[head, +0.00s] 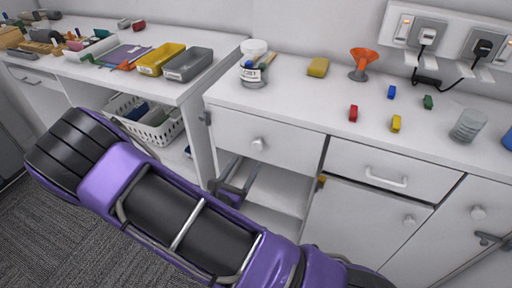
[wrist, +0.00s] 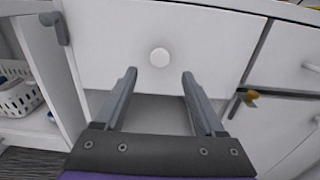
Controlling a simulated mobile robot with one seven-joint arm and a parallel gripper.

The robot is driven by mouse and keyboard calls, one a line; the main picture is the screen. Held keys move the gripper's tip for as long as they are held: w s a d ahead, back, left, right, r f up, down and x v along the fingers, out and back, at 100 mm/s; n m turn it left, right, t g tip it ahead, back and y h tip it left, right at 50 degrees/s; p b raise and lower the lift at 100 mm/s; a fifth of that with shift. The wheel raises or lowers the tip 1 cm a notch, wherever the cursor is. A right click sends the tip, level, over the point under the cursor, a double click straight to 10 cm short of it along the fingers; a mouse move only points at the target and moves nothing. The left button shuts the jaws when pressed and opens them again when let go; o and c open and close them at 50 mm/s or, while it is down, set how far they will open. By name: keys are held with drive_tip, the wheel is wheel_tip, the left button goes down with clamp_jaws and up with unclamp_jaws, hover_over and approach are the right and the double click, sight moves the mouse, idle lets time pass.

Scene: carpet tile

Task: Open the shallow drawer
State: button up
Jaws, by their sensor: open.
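Two drawer fronts show under the white counter in the head view, both looking closed. The left drawer (head: 275,148) has a round knob (head: 258,143); the right drawer (head: 350,165) has a bar handle (head: 387,178). I cannot tell for certain which one is the shallow drawer. My gripper (head: 234,190) is open and empty, low in front of the left drawer. In the wrist view the left drawer (wrist: 105,45) fills the top, and its knob (wrist: 160,57) lies between and beyond the fingertips of my gripper (wrist: 159,75), apart from them.
An open shelf space (head: 275,190) lies below the left drawer. A cabinet door (head: 350,230) is below the right drawer. A white basket (head: 150,122) stands under the left desk. The counter holds a jar (head: 254,70), an orange funnel (head: 362,62), a glass (head: 467,125) and small blocks.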

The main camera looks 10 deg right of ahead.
sight(257, 146)
drive_tip(key=x, duration=0.9)
clamp_jaws()
idle(1.2)
